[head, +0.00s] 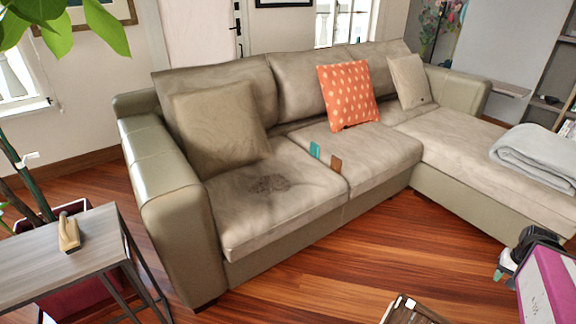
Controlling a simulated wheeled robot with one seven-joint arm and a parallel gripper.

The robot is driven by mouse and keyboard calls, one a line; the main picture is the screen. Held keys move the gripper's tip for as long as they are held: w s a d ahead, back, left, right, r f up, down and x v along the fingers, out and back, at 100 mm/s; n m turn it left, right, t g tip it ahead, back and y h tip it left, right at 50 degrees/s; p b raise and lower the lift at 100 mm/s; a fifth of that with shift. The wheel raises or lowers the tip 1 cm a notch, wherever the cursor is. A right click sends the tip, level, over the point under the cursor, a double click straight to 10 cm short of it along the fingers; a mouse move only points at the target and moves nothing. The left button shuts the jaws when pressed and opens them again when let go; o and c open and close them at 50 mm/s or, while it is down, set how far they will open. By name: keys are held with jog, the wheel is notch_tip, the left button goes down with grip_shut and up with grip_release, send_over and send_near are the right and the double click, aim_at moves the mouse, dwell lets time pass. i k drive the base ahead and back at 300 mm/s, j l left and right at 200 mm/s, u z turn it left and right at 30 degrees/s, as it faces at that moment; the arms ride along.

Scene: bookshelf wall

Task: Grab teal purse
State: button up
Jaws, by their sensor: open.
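A small teal purse (315,150) stands upright on the sofa's seat, near the seam between the left and middle seat cushions. It looks thin from here. A small brown item (335,163) stands just to its right, close to it. I cannot make out my gripper in the head view.
The beige sofa (255,225) holds an orange patterned cushion (348,95), a beige pillow (220,125) and a folded grey blanket (538,152). A side table (45,240) stands at left. A pink box (550,285) is at lower right. The wooden floor (330,265) before the sofa is mostly clear.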

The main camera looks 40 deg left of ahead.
aim_at(314, 150)
jog(key=u, duration=1.55)
